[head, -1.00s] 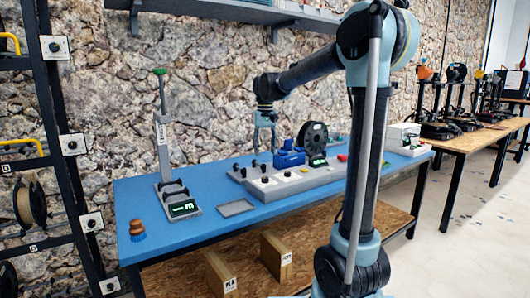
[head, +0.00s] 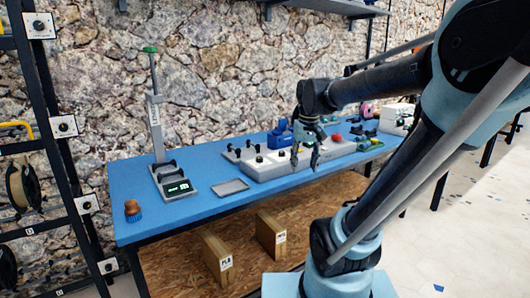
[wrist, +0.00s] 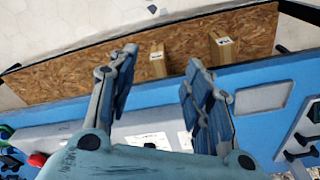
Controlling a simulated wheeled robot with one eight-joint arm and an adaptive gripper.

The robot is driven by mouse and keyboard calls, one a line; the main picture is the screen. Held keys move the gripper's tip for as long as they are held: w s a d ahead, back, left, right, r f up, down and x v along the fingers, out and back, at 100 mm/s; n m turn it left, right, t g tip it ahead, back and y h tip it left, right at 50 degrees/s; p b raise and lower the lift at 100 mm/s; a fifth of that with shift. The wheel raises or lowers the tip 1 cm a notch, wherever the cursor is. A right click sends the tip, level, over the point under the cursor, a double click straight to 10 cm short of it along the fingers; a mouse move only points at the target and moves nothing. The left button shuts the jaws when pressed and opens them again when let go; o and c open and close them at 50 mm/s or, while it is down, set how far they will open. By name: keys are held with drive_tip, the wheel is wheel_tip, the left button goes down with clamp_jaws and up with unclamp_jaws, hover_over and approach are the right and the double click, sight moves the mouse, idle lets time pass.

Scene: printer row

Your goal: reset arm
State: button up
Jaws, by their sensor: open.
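My gripper (head: 306,157) hangs from my arm in the head view, over the front edge of the blue table (head: 200,205). Its two fingers are apart, with nothing between them. The wrist view shows the open gripper (wrist: 155,95) from behind, above the blue table edge and the wooden lower shelf (wrist: 130,60). A grey control panel (head: 262,170) with black knobs lies on the table, just behind the gripper in the head view. My arm covers part of the table's right side.
A grey stand with a green-topped post (head: 154,120) stands at the table's left. A small grey tray (head: 230,187) and a brown-and-blue knobbed item (head: 133,211) lie near the front. Two cardboard boxes (head: 270,234) sit on the lower shelf. A black rack (head: 57,160) stands at left.

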drive_tip(key=s+d+f, duration=0.2)
drive_tip(key=s+f, duration=0.4)
drive_tip(key=s+d+f+m+t, duration=0.1)
drive_tip(key=s+d+f, duration=0.2)
drive_tip(key=s+f, duration=0.4)
drive_tip(key=shift+d+f, duration=0.2)
drive_tip(key=shift+d, duration=0.05)
drive_tip(key=shift+w+f, duration=0.2)
drive_tip(key=shift+w, duration=0.25)
